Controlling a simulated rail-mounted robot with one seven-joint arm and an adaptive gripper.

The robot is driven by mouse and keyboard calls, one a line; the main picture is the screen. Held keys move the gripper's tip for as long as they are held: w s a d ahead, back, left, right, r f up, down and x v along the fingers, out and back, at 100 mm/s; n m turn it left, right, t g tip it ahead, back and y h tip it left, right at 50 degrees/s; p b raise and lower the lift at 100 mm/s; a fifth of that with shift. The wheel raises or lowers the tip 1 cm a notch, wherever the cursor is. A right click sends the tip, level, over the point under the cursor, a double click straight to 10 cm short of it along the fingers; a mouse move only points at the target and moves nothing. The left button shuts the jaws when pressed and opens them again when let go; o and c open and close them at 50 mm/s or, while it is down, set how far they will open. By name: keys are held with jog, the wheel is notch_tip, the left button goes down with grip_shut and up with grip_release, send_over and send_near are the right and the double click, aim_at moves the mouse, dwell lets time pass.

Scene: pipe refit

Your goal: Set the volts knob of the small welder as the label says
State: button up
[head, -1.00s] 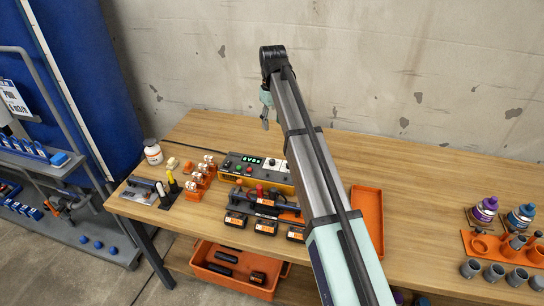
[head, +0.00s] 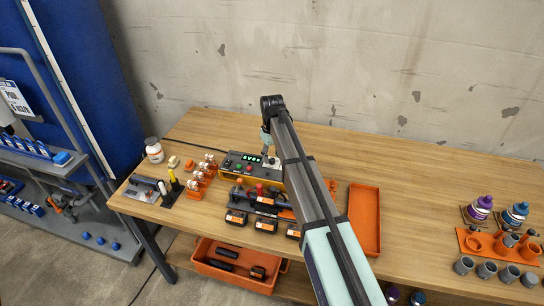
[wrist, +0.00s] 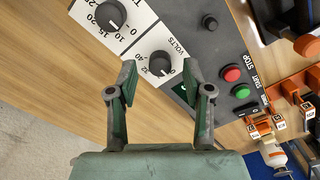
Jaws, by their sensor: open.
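The small welder (head: 237,163) stands on the bench with a dark panel, a green lit display and white dial plates. In the wrist view its volts knob (wrist: 160,63), black with a white pointer line, sits on a white plate (wrist: 145,45) marked VOLTS. The knob lies ahead of and between the fingertips of my gripper (wrist: 158,80), which is open and empty. I cannot tell how far the fingers are above the panel. In the head view my gripper (head: 266,143) is over the welder's right part, and my arm hides some of it. I see no readable setting label.
A second black knob (wrist: 110,14) sits beside the volts knob. A red button (wrist: 232,73) and a green button (wrist: 242,91) are on the panel. Battery packs (head: 236,218) stand in front of the welder. An orange tray (head: 364,220) lies to the right, with clear bench behind.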

jog(key=shift+f, duration=0.75)
jog(key=shift+c, duration=0.3)
grip_shut()
jog(key=shift+m, duration=0.4)
jog(key=m, duration=0.3)
jog(key=shift+m, duration=0.3)
jog(key=m, duration=0.4)
jog(key=shift+m, duration=0.3)
